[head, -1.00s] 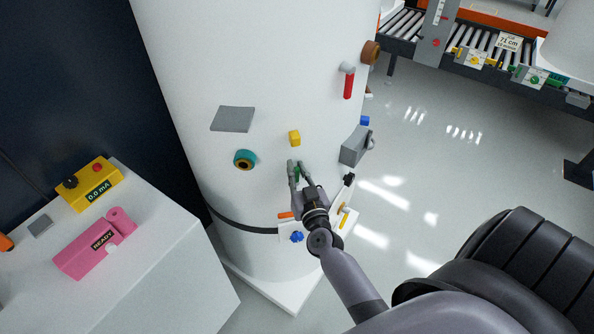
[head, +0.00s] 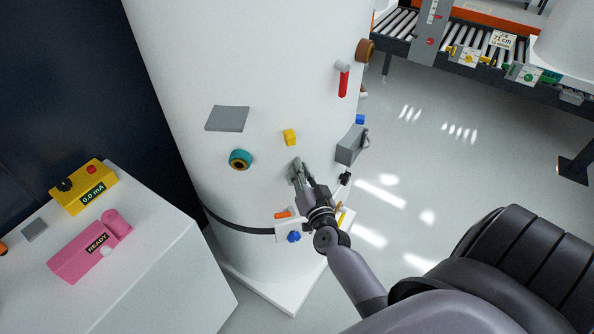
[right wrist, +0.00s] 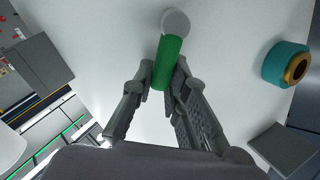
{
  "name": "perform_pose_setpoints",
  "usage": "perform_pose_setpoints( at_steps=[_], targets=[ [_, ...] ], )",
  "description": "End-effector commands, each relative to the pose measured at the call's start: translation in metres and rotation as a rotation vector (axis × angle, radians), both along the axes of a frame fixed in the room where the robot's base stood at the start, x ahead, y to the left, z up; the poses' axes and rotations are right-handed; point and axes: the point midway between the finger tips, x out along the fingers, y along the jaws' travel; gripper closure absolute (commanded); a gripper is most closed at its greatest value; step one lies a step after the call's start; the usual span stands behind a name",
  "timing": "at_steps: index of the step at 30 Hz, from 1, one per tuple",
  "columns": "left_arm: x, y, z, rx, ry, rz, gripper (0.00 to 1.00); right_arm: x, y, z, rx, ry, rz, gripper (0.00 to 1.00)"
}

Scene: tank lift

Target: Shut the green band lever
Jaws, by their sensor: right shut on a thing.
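The green band lever (right wrist: 168,62) shows in the right wrist view as a green grip on a round grey pivot, against the white tank (head: 262,60). My right gripper (right wrist: 162,78) is shut on the green grip, with one finger on each side of it near its free end. My left gripper is not in view.
A teal-and-brass port (head: 240,160) and a grey plate (head: 227,118) are left of the gripper on the tank. A grey box (head: 351,145) and a red-handled lever (head: 343,82) are to its right. A white bench (head: 150,240) with pink and yellow devices stands at left.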

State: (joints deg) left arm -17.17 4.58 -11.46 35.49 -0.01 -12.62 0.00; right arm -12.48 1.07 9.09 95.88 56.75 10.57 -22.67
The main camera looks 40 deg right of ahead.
Motion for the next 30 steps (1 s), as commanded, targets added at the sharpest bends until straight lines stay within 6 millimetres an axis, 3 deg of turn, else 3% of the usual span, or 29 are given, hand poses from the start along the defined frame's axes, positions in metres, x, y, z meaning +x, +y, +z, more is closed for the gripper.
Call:
perform_pose_setpoints(
  at_steps=[18,30],
  targets=[
    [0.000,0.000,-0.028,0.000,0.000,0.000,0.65,-0.007,-0.020,-0.024,0.534,-0.169,-0.001,1.00],
    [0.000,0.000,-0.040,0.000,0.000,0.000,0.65,-0.008,-0.023,-0.033,0.733,-0.230,-0.002,1.00]
  ],
)
